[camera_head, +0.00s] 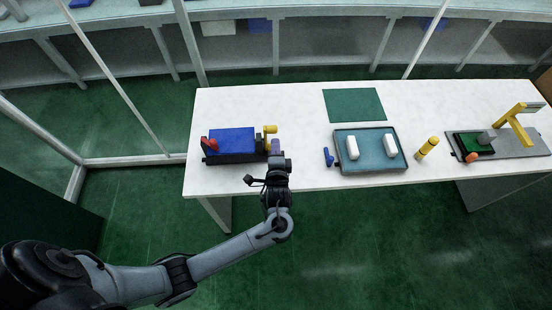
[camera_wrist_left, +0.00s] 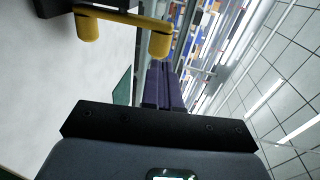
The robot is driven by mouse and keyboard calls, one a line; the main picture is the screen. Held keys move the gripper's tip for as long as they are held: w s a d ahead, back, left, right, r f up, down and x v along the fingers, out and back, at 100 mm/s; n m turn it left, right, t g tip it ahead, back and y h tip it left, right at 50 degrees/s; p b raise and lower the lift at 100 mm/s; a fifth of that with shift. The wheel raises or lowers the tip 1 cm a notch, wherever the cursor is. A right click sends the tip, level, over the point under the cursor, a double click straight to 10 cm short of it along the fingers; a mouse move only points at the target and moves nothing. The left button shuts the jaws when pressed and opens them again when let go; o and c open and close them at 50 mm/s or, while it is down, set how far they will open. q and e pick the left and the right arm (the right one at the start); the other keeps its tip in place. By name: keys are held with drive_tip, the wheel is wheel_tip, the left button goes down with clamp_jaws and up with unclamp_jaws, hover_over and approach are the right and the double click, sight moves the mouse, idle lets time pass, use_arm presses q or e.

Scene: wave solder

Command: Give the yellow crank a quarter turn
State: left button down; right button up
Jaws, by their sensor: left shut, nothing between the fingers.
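The yellow crank (camera_head: 270,129) sits on the right end of a blue-topped black box (camera_head: 232,141) at the left of the white table. In the left wrist view the crank (camera_wrist_left: 122,18) is at the top, a bar with two stubby yellow ends. My left gripper (camera_head: 276,146) is at the box's right end, just in front of the crank. In the left wrist view its purple fingers (camera_wrist_left: 163,85) are together and empty, just below one yellow end. I cannot tell whether they touch it. My right gripper is not in view.
A red knob (camera_head: 209,144) is on the box's left side. To the right are a blue piece (camera_head: 328,157), a teal tray (camera_head: 372,160) with two white pieces, a yellow cylinder (camera_head: 427,147) and a grey plate with a yellow stand (camera_head: 513,121). A green mat (camera_head: 353,104) lies behind.

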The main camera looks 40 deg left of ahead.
sight(275, 132)
use_arm(q)
drive_tip(key=shift+x, duration=1.75)
